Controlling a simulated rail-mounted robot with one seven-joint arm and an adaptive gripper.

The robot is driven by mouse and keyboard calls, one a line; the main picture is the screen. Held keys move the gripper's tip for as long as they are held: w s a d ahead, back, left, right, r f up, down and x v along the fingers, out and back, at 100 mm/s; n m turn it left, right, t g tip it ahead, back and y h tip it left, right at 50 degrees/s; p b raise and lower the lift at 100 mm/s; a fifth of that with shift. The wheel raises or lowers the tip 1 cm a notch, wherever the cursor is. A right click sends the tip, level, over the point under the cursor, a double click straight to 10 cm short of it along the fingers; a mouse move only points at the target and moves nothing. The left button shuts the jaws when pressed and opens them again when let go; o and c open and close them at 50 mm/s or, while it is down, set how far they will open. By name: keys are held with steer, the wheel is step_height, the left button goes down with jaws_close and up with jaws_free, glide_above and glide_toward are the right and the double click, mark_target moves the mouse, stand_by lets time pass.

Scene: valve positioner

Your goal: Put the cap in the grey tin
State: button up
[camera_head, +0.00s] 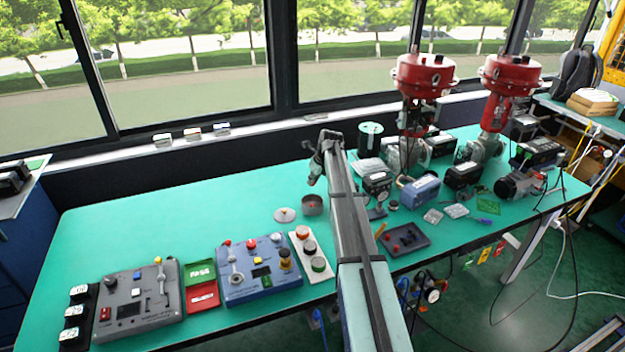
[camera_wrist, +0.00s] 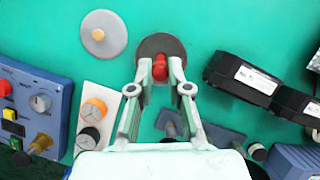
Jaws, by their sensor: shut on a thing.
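My gripper (camera_wrist: 160,72) is shut on a small red cap (camera_wrist: 159,68), held between its fingertips in the wrist view. Behind the cap is the dark round opening of the grey tin (camera_wrist: 172,43). In the head view the grey tin (camera_head: 312,209) stands on the green bench, and my gripper (camera_head: 316,178) is above it, pointing down. The cap is too small in the head view to tell its exact height over the tin. A round grey lid (camera_head: 285,214) with a small knob lies just left of the tin; it also shows in the wrist view (camera_wrist: 103,45).
A white strip with several round knobs (camera_head: 312,255) and a blue control panel (camera_head: 258,270) lie nearer the front. Black boxes (camera_wrist: 242,75) stand to the right in the wrist view. The green bench (camera_head: 180,205) is clear on the left.

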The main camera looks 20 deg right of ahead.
steer(key=shift+f+b, duration=2.3)
steer(key=shift+f, duration=2.05)
steer(key=o, duration=0.7)
steer(key=shift+o, duration=0.2)
step_height(320, 180, up, 7)
steer(key=p, duration=0.4)
